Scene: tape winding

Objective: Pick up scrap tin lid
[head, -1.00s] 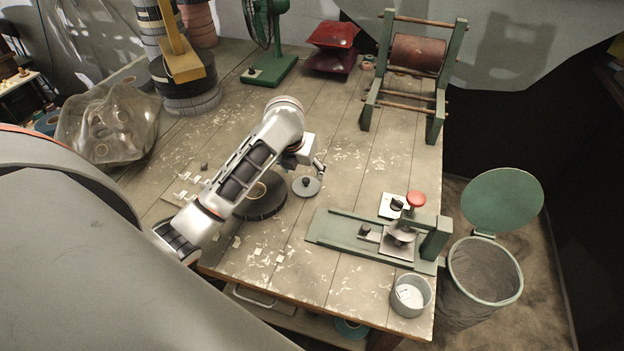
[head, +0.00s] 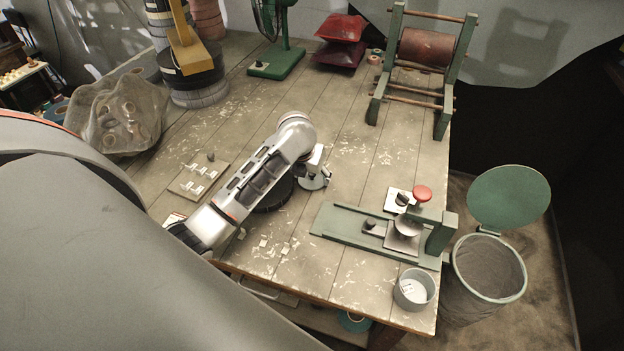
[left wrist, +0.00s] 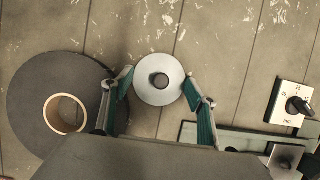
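The scrap tin lid is a round pale metal disc with a dark knob in its middle. It lies flat on the wooden table; in the head view the lid (head: 311,184) is partly covered by my left gripper (head: 323,174). In the left wrist view the lid (left wrist: 159,94) sits between the spread fingers of my left gripper (left wrist: 159,82). The fingers are open, with gaps to the knob. The grey scrap tin (head: 404,300), open with pale scraps inside, stands at the table's front right corner. My right gripper is not in view.
A dark tape roll (left wrist: 30,85) with a tan core lies left of the lid. A green bench fixture (head: 340,222) with a red knob stands to the right, beside a white dial plate (left wrist: 287,98). A green bin (head: 488,268) stands off the table's right edge.

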